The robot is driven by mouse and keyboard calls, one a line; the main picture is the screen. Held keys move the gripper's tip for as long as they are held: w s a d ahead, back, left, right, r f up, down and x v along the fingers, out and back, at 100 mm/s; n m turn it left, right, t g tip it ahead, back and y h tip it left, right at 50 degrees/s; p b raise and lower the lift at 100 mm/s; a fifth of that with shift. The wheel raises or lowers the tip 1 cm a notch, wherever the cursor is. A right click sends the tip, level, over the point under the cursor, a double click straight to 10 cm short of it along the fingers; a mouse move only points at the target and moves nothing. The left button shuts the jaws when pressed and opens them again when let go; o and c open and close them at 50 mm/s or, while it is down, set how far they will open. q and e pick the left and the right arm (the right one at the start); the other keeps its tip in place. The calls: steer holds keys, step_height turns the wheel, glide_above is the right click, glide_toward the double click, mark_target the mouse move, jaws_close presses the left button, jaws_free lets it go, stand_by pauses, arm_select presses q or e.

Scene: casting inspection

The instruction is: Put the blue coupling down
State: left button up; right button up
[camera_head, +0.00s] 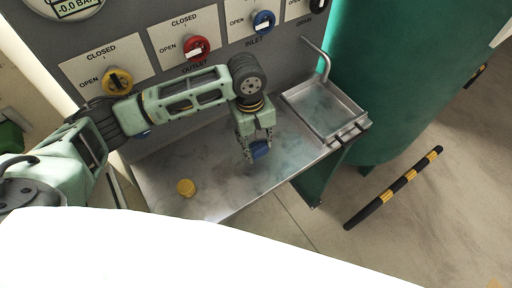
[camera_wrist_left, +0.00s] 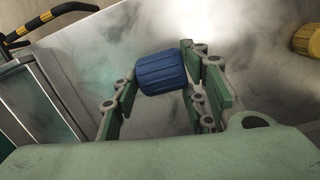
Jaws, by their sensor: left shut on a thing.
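The blue coupling (camera_head: 260,149) is a short ribbed cylinder between the fingertips of my left gripper (camera_head: 248,150). It also shows in the left wrist view (camera_wrist_left: 161,73), with a finger of the left gripper (camera_wrist_left: 160,82) on each side of it. The left gripper is shut on it, over the metal shelf (camera_head: 222,203), between the yellow cap and the sink. I cannot tell whether the coupling touches the shelf. My right gripper is not in view.
A yellow cap (camera_head: 186,187) sits on the shelf to the left. A shallow metal sink (camera_head: 352,122) with a pipe adjoins at the right. The grey panel with valve knobs, including a red one (camera_head: 196,47), stands behind. A green tank (camera_head: 400,80) stands right.

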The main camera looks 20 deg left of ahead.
mark_target(255, 144)
arm_select(q)
steer(key=shift+s+f, duration=0.1)
steer(key=shift+f, duration=0.3)
step_height(255, 144, down, 2)
steer(key=shift+f+p, duration=0.2)
steer(key=shift+p, duration=0.25)
steer(key=shift+f, duration=0.45)
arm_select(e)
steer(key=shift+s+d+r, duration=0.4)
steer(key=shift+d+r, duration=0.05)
arm_select(q)
steer(key=o, duration=1.4)
steer(key=shift+f, duration=0.1)
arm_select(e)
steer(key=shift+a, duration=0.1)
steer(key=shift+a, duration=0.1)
